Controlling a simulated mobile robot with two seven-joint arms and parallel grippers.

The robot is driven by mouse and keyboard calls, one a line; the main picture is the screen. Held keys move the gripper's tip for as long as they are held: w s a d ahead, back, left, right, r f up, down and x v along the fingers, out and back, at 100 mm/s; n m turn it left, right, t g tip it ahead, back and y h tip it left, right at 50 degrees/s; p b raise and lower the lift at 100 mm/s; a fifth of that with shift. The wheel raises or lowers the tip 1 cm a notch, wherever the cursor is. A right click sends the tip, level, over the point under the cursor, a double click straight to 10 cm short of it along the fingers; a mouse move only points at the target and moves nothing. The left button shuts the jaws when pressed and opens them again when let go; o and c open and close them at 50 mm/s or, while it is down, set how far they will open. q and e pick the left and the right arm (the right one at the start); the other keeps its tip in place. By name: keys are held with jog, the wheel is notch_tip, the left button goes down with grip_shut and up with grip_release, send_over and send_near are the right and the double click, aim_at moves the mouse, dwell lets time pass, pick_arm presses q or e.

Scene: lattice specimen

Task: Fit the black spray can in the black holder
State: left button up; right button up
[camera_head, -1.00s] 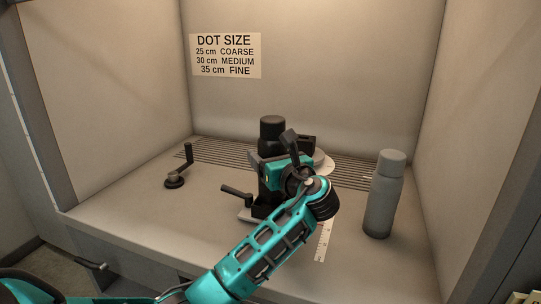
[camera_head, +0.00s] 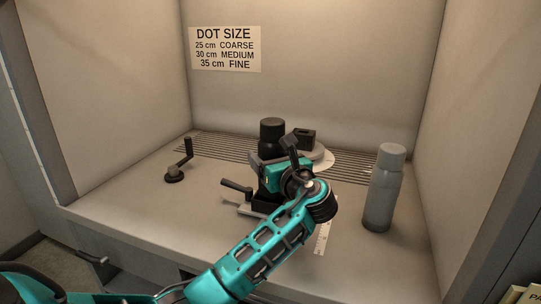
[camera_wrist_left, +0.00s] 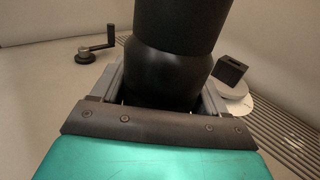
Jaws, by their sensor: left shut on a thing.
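The black spray can (camera_head: 271,132) is upright in my left gripper (camera_head: 275,172), near the middle of the booth floor. In the left wrist view, the can (camera_wrist_left: 172,60) stands between the two grey fingers, which are shut on it. A black holder (camera_head: 260,205) with a side lever shows low on a pale base, directly below the can and partly behind my arm. The can's lower end is hidden by my gripper, so I cannot tell how deep it sits in the holder. My right gripper is not in view.
A grey spray can (camera_head: 380,190) stands to the right. A black block (camera_head: 303,137) sits on a round pale disc (camera_head: 322,157) behind my gripper. A crank handle (camera_head: 180,165) is at left. A ruler strip (camera_head: 322,238) runs frontward.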

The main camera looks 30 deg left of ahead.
pick_arm(q)
jog(key=shift+f, duration=1.05)
dwell(0.9)
jog(key=o, duration=1.1)
jog(key=shift+r, duration=0.1)
jog(key=shift+s+d+r+p, duration=0.15)
jog(key=shift+s+d+p, duration=0.15)
jog(key=shift+d+p, duration=0.25)
jog(key=p+v, duration=0.2)
jog(key=v, duration=0.1)
jog(key=shift+s+d, duration=0.25)
jog(key=shift+d, duration=0.05)
